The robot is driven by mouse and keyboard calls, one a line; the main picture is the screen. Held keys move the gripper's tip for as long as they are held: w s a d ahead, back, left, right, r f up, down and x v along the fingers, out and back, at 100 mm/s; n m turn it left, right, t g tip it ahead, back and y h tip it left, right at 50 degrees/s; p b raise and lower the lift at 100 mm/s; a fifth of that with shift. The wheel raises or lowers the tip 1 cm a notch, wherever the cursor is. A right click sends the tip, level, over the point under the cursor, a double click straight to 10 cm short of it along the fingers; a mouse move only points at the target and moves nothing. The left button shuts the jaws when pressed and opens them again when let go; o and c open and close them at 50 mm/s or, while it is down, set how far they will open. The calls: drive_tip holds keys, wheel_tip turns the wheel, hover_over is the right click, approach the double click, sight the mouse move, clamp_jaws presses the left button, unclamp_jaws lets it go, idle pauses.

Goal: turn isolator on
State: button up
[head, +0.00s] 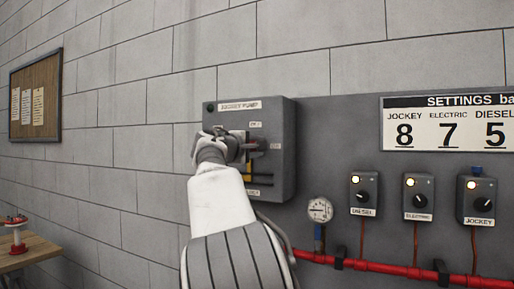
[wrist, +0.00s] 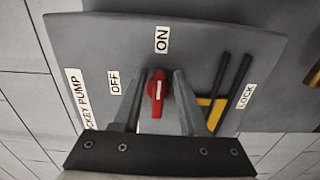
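The isolator is a grey wall box (head: 281,135) labelled JOCKEY PUMP; its front plate (wrist: 205,50) fills much of the wrist view. Its red rotary handle (wrist: 157,94) has a white line and lies lengthwise toward the ON label (wrist: 162,40). The OFF label (wrist: 114,82) is to its left in the wrist view. My gripper (wrist: 160,78) is at the plate, with one finger on each side of the handle. Narrow gaps show between handle and fingers, so it looks open. In the head view my gripper (head: 244,146) and arm hide most of the handle.
Black rods and a yellow piece (wrist: 212,108) stand on the plate near the LOCK label (wrist: 246,96). Right of the box are a gauge (head: 320,210), several small switch boxes (head: 418,197) and a red pipe (head: 385,267). A table (head: 28,250) stands far left.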

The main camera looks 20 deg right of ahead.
idle(0.3)
drive_tip(key=b+v, duration=0.4)
drive_tip(key=v, duration=1.3)
drive_tip(key=shift+s+a, duration=0.15)
drive_tip(key=shift+f, duration=0.1)
